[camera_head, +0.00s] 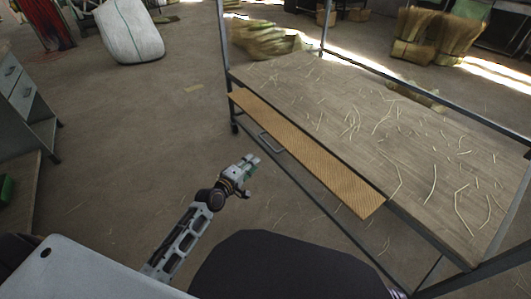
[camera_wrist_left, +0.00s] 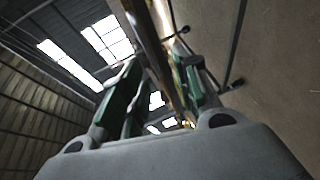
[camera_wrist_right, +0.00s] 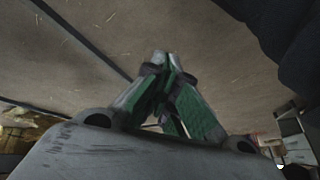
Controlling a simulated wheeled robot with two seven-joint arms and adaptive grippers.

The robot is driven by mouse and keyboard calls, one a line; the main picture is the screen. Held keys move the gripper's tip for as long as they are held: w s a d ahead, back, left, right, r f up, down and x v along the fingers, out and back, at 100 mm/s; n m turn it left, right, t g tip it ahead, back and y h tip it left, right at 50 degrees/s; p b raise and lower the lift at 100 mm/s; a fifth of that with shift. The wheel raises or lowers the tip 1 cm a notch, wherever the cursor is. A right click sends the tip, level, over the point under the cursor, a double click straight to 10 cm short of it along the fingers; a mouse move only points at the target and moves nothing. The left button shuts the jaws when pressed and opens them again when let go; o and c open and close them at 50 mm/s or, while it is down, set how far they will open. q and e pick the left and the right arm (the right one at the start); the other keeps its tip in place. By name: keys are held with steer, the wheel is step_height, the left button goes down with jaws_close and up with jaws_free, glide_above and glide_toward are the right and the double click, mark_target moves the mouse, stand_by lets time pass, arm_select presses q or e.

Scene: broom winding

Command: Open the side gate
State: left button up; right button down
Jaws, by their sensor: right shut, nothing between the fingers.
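The side gate (camera_head: 300,150) is a long yellow perforated panel along the near long side of the wheeled table. A metal loop handle (camera_head: 270,143) shows at its near edge, toward the left end. My left gripper (camera_head: 251,161) is close to this handle, a little below it in the head view. In the left wrist view its fingers (camera_wrist_left: 160,88) are apart, and a long edge or bar runs between them in the picture. I cannot tell whether they touch it. In the right wrist view my right gripper (camera_wrist_right: 163,62) has its fingertips together, with nothing in them.
The table top (camera_head: 340,100) carries scattered straw, inside a metal frame (camera_head: 224,40). Straw bundles (camera_head: 265,38) lie behind it, with more (camera_head: 435,35) at the back right. A white sack (camera_head: 128,30) and a drawer cabinet (camera_head: 22,92) stand left. Floor between is clear.

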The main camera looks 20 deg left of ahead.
mark_target(269, 145)
arm_select(q)
steer(key=shift+s+d+r+t, duration=0.1)
steer(key=shift+r+t, duration=0.2)
steer(key=shift+r, duration=0.55)
arm_select(e)
steer(key=shift+s+a+r, duration=0.2)
steer(key=shift+s+r, duration=0.1)
steer(key=shift+r, duration=0.3)
